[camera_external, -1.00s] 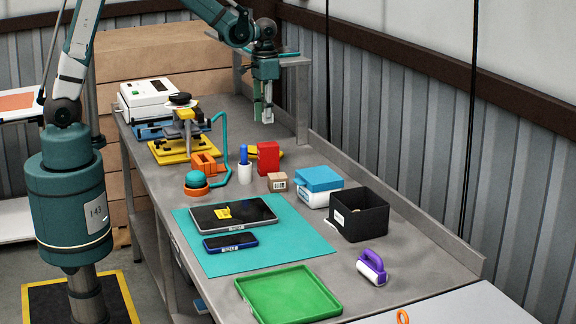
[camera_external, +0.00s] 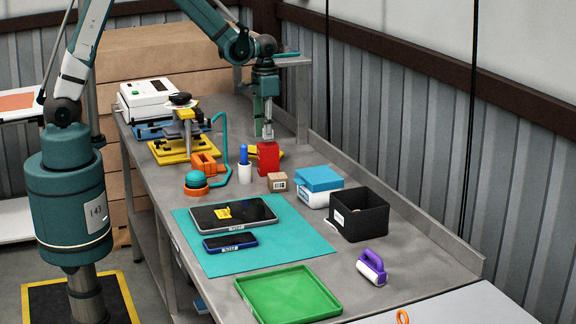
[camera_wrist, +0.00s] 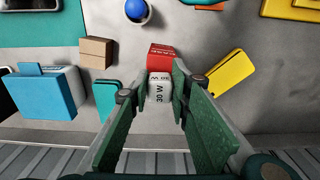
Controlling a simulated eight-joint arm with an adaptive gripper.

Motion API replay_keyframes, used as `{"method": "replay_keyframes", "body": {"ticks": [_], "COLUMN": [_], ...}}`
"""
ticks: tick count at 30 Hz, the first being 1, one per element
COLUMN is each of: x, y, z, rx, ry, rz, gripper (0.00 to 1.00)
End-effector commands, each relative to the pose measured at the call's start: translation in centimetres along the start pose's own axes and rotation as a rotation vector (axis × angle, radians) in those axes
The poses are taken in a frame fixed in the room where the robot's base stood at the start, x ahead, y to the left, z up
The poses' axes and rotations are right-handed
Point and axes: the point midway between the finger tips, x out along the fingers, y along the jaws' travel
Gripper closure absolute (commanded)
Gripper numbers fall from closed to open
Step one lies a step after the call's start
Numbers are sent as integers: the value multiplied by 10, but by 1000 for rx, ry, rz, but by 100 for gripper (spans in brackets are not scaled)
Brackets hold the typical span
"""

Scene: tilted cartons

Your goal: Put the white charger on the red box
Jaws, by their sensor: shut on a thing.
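The red box (camera_external: 268,160) stands upright on the grey bench; its top also shows in the wrist view (camera_wrist: 160,53). The white charger (camera_wrist: 159,91), marked "30 W", sits between the fingers of my gripper (camera_wrist: 160,88). My gripper (camera_external: 266,130) is shut on the charger and points down above the red box in the external view. In the wrist view the charger hides part of the box. I cannot tell whether the charger touches the box top.
A yellow object (camera_wrist: 230,75) lies beside the red box. A small cardboard box (camera_external: 277,181), a blue-lidded container (camera_external: 319,179) and a white cup (camera_external: 245,173) holding something blue stand nearby. A black bin (camera_external: 360,222) and green tray (camera_external: 290,294) are farther forward.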

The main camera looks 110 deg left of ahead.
Motion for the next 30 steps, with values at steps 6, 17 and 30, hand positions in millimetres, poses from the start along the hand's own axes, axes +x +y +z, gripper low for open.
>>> {"method": "replay_keyframes", "body": {"ticks": [6,17,30], "x": [16,18,20], "y": [0,0,0], "z": [0,0,0], "rx": [0,0,0], "ry": [0,0,0], "rz": [0,0,0], "gripper": [92,92,65]}}
